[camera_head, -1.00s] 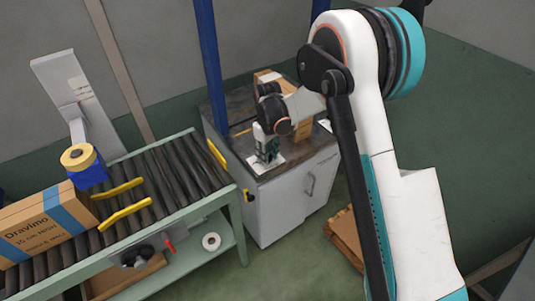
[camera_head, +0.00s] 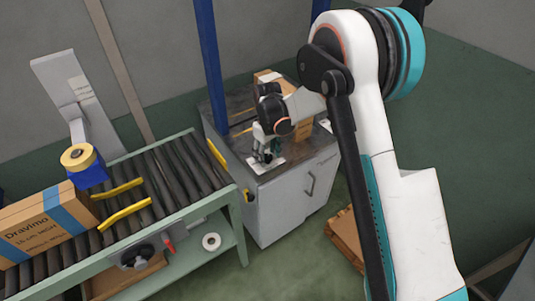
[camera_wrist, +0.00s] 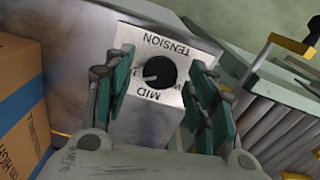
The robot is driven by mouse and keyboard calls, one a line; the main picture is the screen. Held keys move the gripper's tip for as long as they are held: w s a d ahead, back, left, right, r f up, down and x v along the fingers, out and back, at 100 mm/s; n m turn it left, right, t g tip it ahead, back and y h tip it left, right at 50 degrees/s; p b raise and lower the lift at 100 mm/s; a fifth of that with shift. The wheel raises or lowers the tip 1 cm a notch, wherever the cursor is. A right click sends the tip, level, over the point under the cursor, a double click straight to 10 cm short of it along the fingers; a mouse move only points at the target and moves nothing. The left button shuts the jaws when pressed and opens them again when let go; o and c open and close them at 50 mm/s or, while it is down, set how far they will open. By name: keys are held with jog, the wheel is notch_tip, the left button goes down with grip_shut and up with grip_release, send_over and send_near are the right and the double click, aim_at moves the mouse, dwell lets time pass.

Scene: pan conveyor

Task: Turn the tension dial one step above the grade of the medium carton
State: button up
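The tension dial is a black round knob (camera_wrist: 160,72) on a pale plate (camera_wrist: 140,104). The plate reads TENSION and MID; another label at the lower right is partly hidden by a finger. A light pointer mark on the knob points to the left in the wrist view. My gripper (camera_wrist: 162,66) is open, with its green-lined fingers on either side of the plate and apart from the knob. In the head view my gripper (camera_head: 266,147) is at the dial's spot on the cabinet top. A carton (camera_wrist: 17,85) with a blue stripe and partly readable print, HIGH, shows at left.
A roller conveyor (camera_head: 185,165) with yellow guides carries a blue-striped carton (camera_head: 35,228); its small print is unclear. A tape dispenser (camera_head: 82,162) stands behind it. The grey cabinet (camera_head: 285,205) stands beside the conveyor, with a blue post (camera_head: 208,50) nearby.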

aim_at(267, 156)
notch_tip(267, 156, up, 12)
dwell(0.6)
dwell(0.4)
